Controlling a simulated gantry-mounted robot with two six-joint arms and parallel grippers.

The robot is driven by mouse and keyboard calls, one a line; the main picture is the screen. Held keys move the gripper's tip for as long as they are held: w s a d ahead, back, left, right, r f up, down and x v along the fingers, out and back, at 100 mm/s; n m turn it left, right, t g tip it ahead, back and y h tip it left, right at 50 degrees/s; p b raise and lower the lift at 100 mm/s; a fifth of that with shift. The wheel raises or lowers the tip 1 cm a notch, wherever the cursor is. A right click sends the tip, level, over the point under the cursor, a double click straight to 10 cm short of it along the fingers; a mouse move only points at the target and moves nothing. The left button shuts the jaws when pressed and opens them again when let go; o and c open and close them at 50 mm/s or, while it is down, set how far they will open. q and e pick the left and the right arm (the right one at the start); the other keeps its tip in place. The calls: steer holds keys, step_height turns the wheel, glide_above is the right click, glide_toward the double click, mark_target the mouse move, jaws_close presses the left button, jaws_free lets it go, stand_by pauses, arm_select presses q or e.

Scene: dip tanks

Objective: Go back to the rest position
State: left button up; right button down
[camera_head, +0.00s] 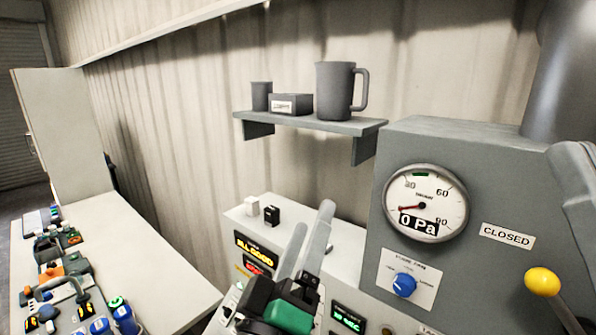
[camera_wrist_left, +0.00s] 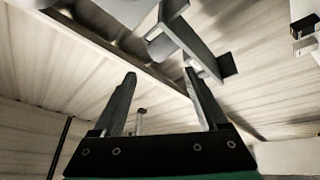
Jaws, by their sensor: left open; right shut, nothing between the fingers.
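My left gripper (camera_head: 313,217) is in the lower middle of the head view, in front of the control panel, with its green and black body below and two grey fingers pointing up. In the left wrist view the same gripper (camera_wrist_left: 159,75) has its fingers apart with nothing held between them. Beyond the fingers, the left wrist view shows the ribbed wall and the underside of a shelf (camera_wrist_left: 200,45). My right gripper does not show in either view.
A grey machine (camera_head: 470,150) with a gauge (camera_head: 425,203) reading 0 Pa and a yellow-knobbed lever (camera_head: 542,281) stands at right. A wall shelf (camera_head: 300,122) holds a mug (camera_head: 335,90), a box and a cup. The left bench (camera_head: 130,245) has tools and bottles along its left side.

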arm_select(q)
steer(key=s+a+r+t+y, duration=0.2)
steer(key=a+r, duration=0.1)
steer(key=a, duration=0.4)
steer(key=s+a+r+t+y, duration=0.1)
steer(key=a+r+y, duration=0.1)
steer(key=a+r, duration=0.3)
steer(key=s+a+r+m+t+y, duration=0.2)
steer(key=s+a+r+m+t, duration=0.25)
steer(key=s+a+m, duration=0.55)
step_height(320, 180, up, 13)
steer(key=s+d+n+p, duration=0.1)
steer(key=n+p, duration=0.1)
steer(key=p, duration=1)
steer(key=shift+s+d+n+g+p, duration=0.3)
steer(key=shift+s+d+g+p, duration=0.05)
steer(key=shift+p, duration=0.05)
